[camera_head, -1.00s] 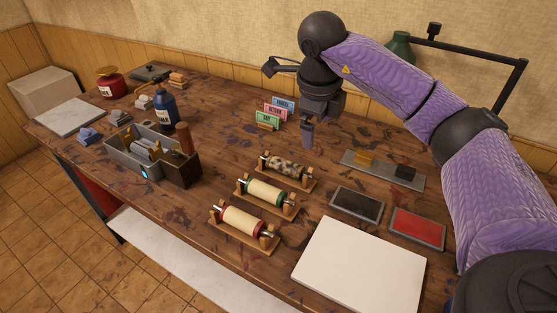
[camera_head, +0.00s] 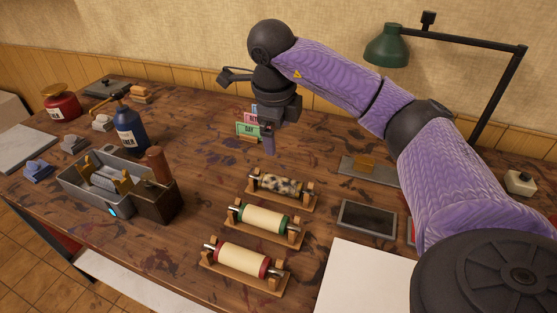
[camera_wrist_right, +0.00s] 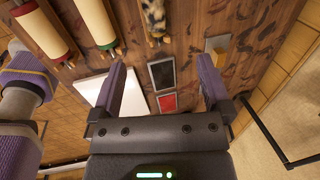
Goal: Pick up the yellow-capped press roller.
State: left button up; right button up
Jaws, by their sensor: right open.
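Three press rollers lie in wooden cradles: a speckled one (camera_head: 280,184) at the back, a green-capped one (camera_head: 262,219) in the middle and a red-capped one (camera_head: 240,260) in front. The speckled roller's cap colour is too small to tell. My right gripper (camera_head: 268,146) is open and empty, pointing down above the table just behind the speckled roller. The right wrist view shows its parted fingers (camera_wrist_right: 162,82), with the speckled roller (camera_wrist_right: 153,18), the green-capped roller (camera_wrist_right: 95,22) and the red-capped roller (camera_wrist_right: 36,28) along the top edge. My left gripper is out of view.
A grey tray (camera_head: 80,194) with a pale cylinder between yellow pieces stands left, beside a dark wooden box (camera_head: 155,203). Coloured cards (camera_head: 247,130) stand behind my gripper. A black ink slab (camera_head: 367,219) and white board (camera_head: 360,275) lie right.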

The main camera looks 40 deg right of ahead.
jog(key=b, duration=0.5)
send_near(280, 180)
jog(key=f, duration=0.1)
jog(key=b+x, duration=0.3)
jog(key=x, duration=0.6)
jog(key=shift+f+b, duration=0.35)
jog(key=shift+f, duration=0.05)
jog(key=shift+d+f, duration=0.15)
jog(key=shift+f, duration=0.05)
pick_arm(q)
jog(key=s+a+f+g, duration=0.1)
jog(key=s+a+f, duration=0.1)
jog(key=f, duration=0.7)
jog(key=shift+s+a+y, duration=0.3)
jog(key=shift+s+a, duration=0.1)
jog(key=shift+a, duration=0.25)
pick_arm(e)
jog(key=shift+r, duration=0.15)
jog(key=shift+c, duration=0.2)
jog(key=c, duration=1.2)
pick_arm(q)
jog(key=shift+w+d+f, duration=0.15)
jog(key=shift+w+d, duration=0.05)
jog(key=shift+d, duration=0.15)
pick_arm(e)
grip_shut()
